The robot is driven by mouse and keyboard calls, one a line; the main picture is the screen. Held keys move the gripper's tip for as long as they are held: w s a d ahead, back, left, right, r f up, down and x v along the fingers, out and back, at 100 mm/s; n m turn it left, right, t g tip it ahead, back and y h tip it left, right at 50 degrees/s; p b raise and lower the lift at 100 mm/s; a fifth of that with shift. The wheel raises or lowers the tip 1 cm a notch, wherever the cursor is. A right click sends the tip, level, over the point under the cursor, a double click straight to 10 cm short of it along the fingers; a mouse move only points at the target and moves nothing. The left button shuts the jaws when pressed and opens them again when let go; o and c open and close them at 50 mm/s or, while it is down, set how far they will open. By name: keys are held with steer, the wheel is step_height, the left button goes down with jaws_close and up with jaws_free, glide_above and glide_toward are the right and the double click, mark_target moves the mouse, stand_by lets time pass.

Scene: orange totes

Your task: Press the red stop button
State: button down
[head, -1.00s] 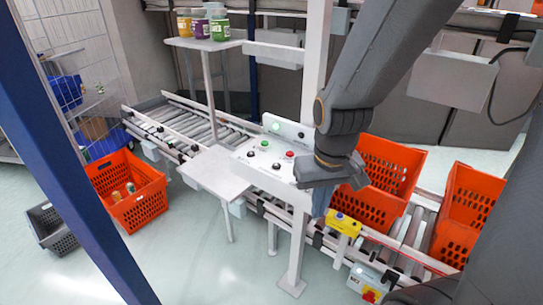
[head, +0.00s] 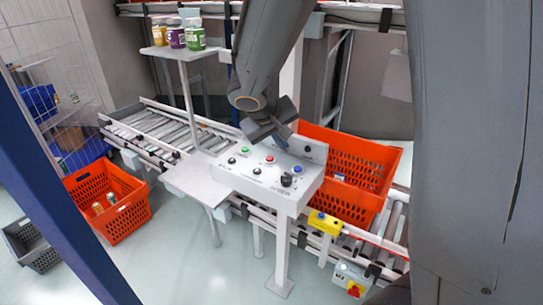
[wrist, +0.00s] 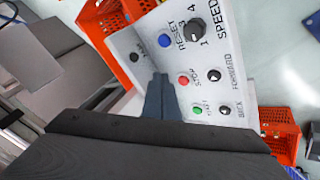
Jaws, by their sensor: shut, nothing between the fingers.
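The red stop button (head: 269,159) sits on a white control panel (head: 232,170), between a green button (head: 243,150) and a blue one (head: 298,169). In the wrist view the red button (wrist: 183,80) has the label STOP beside it. My gripper (head: 284,142) is shut and empty above the back of the panel, a little right of the red button in the head view. In the wrist view my shut fingertips (wrist: 160,78) appear just left of the red button. They look apart from it, but the exact height gap cannot be told.
The panel also has black knobs, including a speed knob (wrist: 195,30). An orange tote (head: 350,160) stands on the roller conveyor behind the panel. A yellow box (head: 325,222) and an emergency-stop box (head: 353,279) are on the conveyor's near side. Jars stand on a shelf (head: 180,51).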

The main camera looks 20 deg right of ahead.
step_height(320, 180, up, 4)
steer(key=f+t, duration=0.1)
steer(key=t, duration=0.1)
glide_above(270, 160)
steer(key=shift+a+r, duration=0.25)
steer(key=shift+s, duration=0.1)
step_height(270, 160, down, 7)
steer(key=shift+r+b, duration=0.2)
steer(key=shift+b, duration=0.95)
step_height(270, 160, down, 2)
steer(key=b, duration=0.3)
steer(key=shift+f, duration=0.1)
steer(key=shift+f+b, duration=0.9)
steer(key=shift+b, duration=0.95)
stand_by(1.2)
steer(key=shift+r, duration=0.2)
steer(key=shift+r+p, duration=0.35)
steer(key=shift+r, duration=0.35)
